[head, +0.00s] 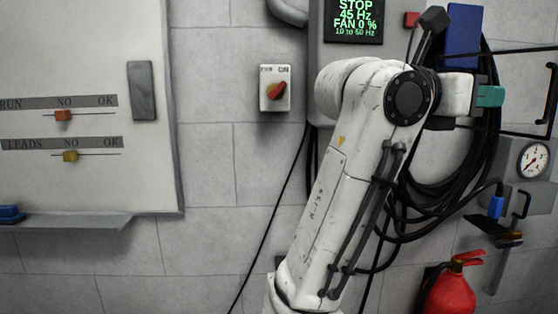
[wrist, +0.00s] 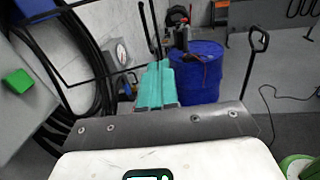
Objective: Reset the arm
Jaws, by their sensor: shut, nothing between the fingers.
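My gripper (head: 490,96) shows at the upper right of the head view as teal fingertips at the end of my white arm. The arm rises from the bottom middle, bends at a dark round joint, and its short end points right, in front of the wall. In the wrist view my gripper (wrist: 158,85) is shut, its teal fingers together and empty, with nothing touching the tips that I can see. Part of the gripper body is hidden behind the arm in the head view.
A control box with a green display (head: 354,20) and black cable loops (head: 450,195) lie behind my arm. A red switch (head: 278,89) is left of it. A gauge (head: 533,160) and red extinguisher (head: 450,292) are right. The wrist view shows a blue drum (wrist: 203,72) beyond the fingers.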

